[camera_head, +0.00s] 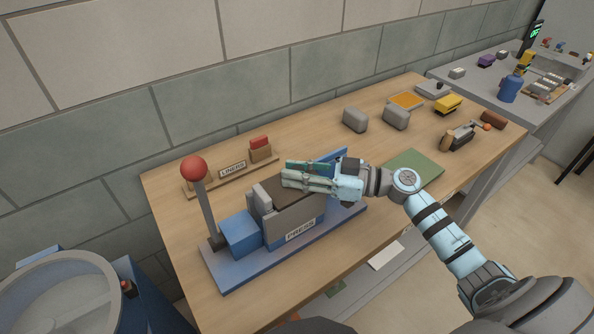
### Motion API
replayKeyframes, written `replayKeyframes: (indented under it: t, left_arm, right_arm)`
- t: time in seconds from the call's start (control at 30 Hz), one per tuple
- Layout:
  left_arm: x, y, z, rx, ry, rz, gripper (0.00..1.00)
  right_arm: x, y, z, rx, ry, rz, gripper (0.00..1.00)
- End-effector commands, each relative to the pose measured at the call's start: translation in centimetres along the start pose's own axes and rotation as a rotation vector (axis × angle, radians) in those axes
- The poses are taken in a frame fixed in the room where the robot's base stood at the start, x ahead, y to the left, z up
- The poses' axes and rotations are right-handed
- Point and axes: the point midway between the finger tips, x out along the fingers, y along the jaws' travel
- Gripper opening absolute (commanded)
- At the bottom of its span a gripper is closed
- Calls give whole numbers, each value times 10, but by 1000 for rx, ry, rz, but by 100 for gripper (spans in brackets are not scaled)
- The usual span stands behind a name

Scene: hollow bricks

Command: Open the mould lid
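The press (300,232) stands on a blue base on the wooden table. It has a blue block (241,234) at its left and an upright lever (208,212) with a red ball. The mould (297,217) is a grey box beside the blue block, with a dark brown surface (279,190) on top. I cannot tell whether that surface is the lid or the filling. My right gripper (287,173) lies over the mould's upper right part, fingers pointing left, and hides what is behind it. Its finger gap is unclear. My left gripper is out of view.
A rack marked LINERS (231,170) stands behind the press. Grey bricks (355,119), an orange tray (406,101), a yellow block (448,104) and a green mat (415,166) are to the right. A round drum (62,292) is at lower left.

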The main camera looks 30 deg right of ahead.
Motion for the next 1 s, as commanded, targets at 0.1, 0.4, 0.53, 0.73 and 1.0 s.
replayKeyframes:
  t: [0.1,0.4,0.53,0.73,1.0]
  left_arm:
    - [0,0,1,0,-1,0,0]
    - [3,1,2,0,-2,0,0]
    - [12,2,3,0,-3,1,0]
    - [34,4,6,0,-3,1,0]
    - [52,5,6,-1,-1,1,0]
  right_arm:
    - [0,0,0,0,0,1,0]
    - [-7,8,2,1,-4,0,0]
    - [-28,29,5,0,-7,2,0]
    - [-73,66,6,-1,-4,6,0]
    - [-98,89,2,1,-1,2,0]
